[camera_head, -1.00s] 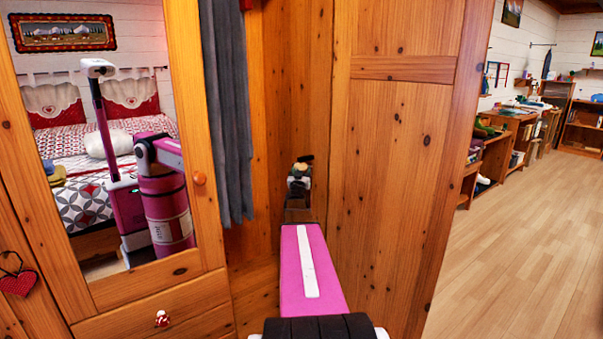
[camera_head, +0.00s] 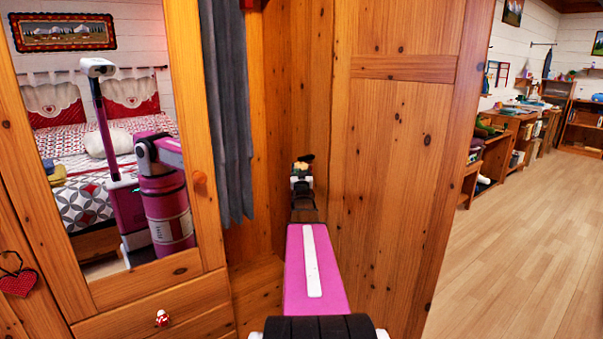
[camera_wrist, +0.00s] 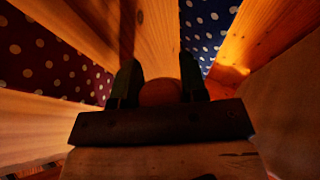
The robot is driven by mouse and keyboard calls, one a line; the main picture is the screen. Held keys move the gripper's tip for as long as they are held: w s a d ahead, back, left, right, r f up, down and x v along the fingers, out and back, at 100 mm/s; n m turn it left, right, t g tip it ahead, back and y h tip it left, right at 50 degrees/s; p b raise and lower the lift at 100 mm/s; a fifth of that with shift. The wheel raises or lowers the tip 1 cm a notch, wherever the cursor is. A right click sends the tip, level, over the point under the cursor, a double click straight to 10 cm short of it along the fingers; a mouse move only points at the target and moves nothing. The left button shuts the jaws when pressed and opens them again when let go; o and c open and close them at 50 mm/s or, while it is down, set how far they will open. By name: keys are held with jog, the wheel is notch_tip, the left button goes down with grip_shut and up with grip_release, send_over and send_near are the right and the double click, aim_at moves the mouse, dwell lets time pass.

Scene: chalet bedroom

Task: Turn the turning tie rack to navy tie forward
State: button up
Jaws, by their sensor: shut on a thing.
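The turning tie rack shows close up in the wrist view as pale wooden arms (camera_wrist: 160,40) spreading outward. A navy tie (camera_wrist: 208,22) with white dots hangs at the upper right between two arms. A maroon tie (camera_wrist: 45,60) with pale dots is at the left, and part of a dark dotted tie shows at the lower left. My gripper (camera_wrist: 160,84) has its two dark fingers on either side of a round wooden knob (camera_wrist: 160,93), shut on it. In the head view my gripper (camera_head: 303,170) is small, inside the wardrobe; the rack cannot be made out there.
The wardrobe's open door (camera_head: 400,150) stands right of my arm. A grey hanging cloth (camera_head: 230,120) is to the left, beside the mirrored door (camera_head: 110,150). Wooden floor (camera_head: 520,250) is free at the right, with shelves and desks beyond.

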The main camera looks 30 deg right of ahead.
jog(key=n+t+y, duration=0.1)
jog(key=y, duration=0.2)
jog(key=n+t+y, duration=0.1)
jog(key=n+y, duration=0.1)
jog(key=y, duration=0.1)
jog(key=n+t+y, duration=0.1)
jog(key=y, duration=0.1)
jog(key=shift+a+r+n+y, duration=0.2)
jog(key=shift+a+n+y, duration=0.1)
jog(key=shift+n+y, duration=0.1)
jog(key=shift+a+n+y, duration=0.2)
jog(key=shift+n+y, duration=0.8)
jog(key=shift+y, duration=1.4)
jog(key=o, duration=0.9)
jog(key=v, duration=1.1)
jog(key=shift+r, duration=0.15)
